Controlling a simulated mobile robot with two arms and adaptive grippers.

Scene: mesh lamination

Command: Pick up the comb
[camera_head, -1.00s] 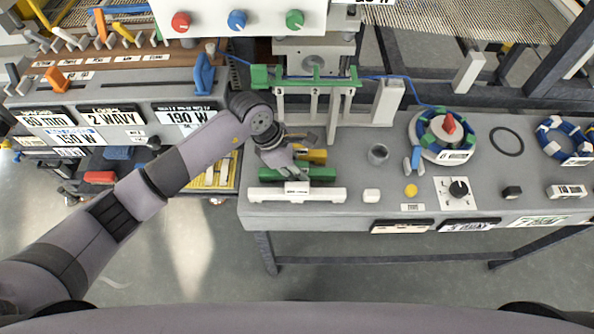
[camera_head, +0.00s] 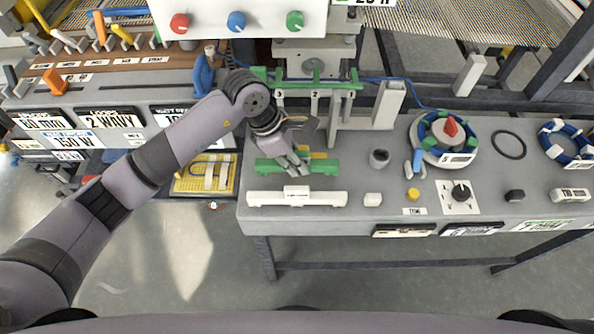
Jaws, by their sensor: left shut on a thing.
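A green bar (camera_head: 325,168), which looks like the comb, is at the front left of the grey workbench (camera_head: 400,215). My left gripper (camera_head: 293,166) reaches in from the left, points down and is shut on the bar's middle, its fingers covering part of it. I cannot tell how far the bar is off the surface. A white bar (camera_head: 297,198) with a small label lies in front of it. A yellow piece (camera_head: 318,155) shows just behind the green bar. My right gripper is out of view.
A press-like stand with a green crossbar (camera_head: 310,85) rises behind the gripper. A metal cup (camera_head: 379,158), white block (camera_head: 373,199), yellow button (camera_head: 412,194) and black knob (camera_head: 461,192) are to the right. A yellow tray (camera_head: 205,175) is left of the bench.

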